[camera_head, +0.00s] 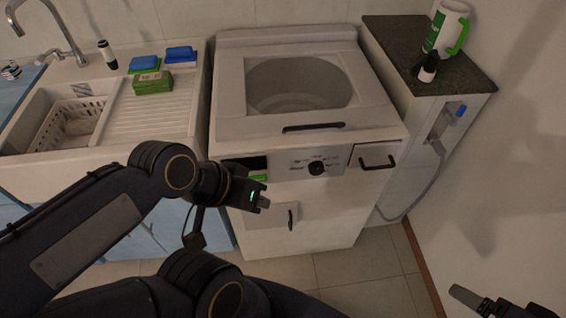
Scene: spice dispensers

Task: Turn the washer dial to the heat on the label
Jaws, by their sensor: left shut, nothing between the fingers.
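The white washer (230,70) stands in the middle, with a round opening under its top window. Its black dial (316,167) sits on the front control panel, with small dark marks around it that are too small to read. I cannot make out a heat label. My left gripper (264,197) is shut and empty in front of the washer, left of and below the dial and apart from it. Part of what seems to be my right gripper (470,298) shows at the bottom right corner, far from the washer; its fingers are not clear.
A sink (20,140) with a white basket (72,122), sponges (143,64) and a green box (152,82) is at left. A dark-topped cabinet (395,40) at right holds a green-and-white jug (445,28). A hose (425,170) hangs beside it. The floor in front is clear.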

